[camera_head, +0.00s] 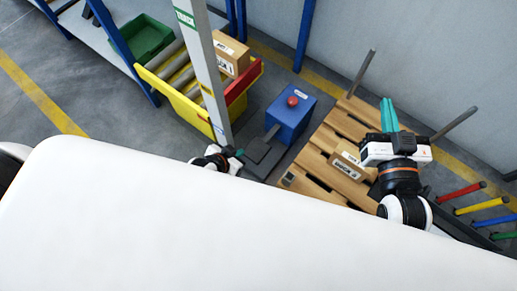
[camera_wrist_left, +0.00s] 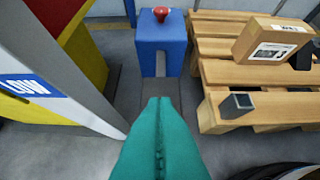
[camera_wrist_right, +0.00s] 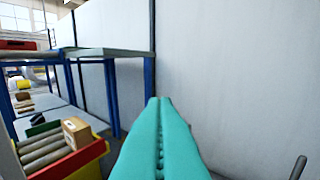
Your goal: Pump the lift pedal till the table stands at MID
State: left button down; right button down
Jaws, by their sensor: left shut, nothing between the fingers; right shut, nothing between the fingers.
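The lift table (camera_head: 165,82) is a yellow roller bed with a red side, beside a grey post (camera_head: 205,60). The post has a green label at the top, a yellow one lower and a blue LOW label (camera_wrist_left: 25,87). Which mark the table stands at I cannot tell. The dark pedal (camera_head: 257,151) lies low in front of a blue box (camera_head: 290,112) with a red button. My left gripper (camera_head: 238,153) is shut and empty, at the pedal's left end; its teal fingers (camera_wrist_left: 158,105) hide part of the pedal. Contact is unclear. My right gripper (camera_head: 389,115) is shut, raised over the pallet.
A wooden pallet (camera_head: 322,150) with a cardboard box (camera_head: 348,162) lies right of the pedal. Another box (camera_head: 231,54) sits on the rollers. A green bin (camera_head: 148,38) is on the shelf behind. Coloured bars (camera_head: 465,190) stand at the right. My white body fills the front.

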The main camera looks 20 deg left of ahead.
pick_arm(q)
jog(key=shift+w+d+r, duration=0.1)
jog(key=shift+w+r, duration=0.05)
jog(key=shift+w, duration=0.05)
pick_arm(e)
jog(key=shift+s+d+r, duration=0.1)
jog(key=shift+s+r, duration=0.1)
jog(key=shift+r, duration=0.3)
